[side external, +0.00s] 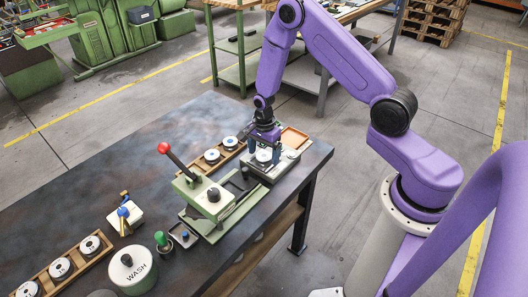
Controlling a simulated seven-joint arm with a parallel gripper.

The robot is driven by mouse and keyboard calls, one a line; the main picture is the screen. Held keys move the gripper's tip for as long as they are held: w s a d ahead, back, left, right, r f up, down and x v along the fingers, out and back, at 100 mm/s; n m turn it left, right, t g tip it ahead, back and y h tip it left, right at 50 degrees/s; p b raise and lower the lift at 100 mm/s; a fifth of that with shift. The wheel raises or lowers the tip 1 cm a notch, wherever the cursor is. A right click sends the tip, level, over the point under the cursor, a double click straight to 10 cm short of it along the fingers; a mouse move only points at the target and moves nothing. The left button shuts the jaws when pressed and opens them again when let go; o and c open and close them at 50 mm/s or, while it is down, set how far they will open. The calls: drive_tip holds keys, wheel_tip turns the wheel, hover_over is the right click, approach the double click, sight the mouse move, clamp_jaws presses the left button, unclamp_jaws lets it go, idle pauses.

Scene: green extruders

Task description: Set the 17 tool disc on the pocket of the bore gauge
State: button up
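My gripper (265,154) points down over a small light-topped station (258,172) near the far right end of the dark bench. Its dark blue fingers stand either side of a pale disc (264,156). At this size I cannot tell whether they press on the disc or whether the disc rests on the station. I take this station to be the bore gauge; its pocket is hidden by the disc and fingers. White discs (211,155) and (230,142) sit in a wooden rack just left of my gripper. The number 17 is not readable on any disc.
A green press with a red-knobbed lever (165,148) stands left of my gripper. A WASH pot (132,270), a second disc rack (60,267) and a blue-knobbed tool (123,212) are at left. The bench's back left is clear.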

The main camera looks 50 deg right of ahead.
drive_tip(key=shift+r, duration=0.1)
wheel_tip(320, 180, up, 17)
drive_tip(key=s+a+r+n, duration=0.6)
drive_tip(key=s+a+n, duration=0.4)
drive_tip(key=s+n, duration=0.3)
drive_tip(key=s+r+n, duration=0.2)
drive_tip(key=s+n, duration=1.4)
drive_tip(key=shift+s+r+n, duration=0.3)
drive_tip(key=shift+s+r, duration=0.05)
drive_tip(key=shift+a, duration=0.1)
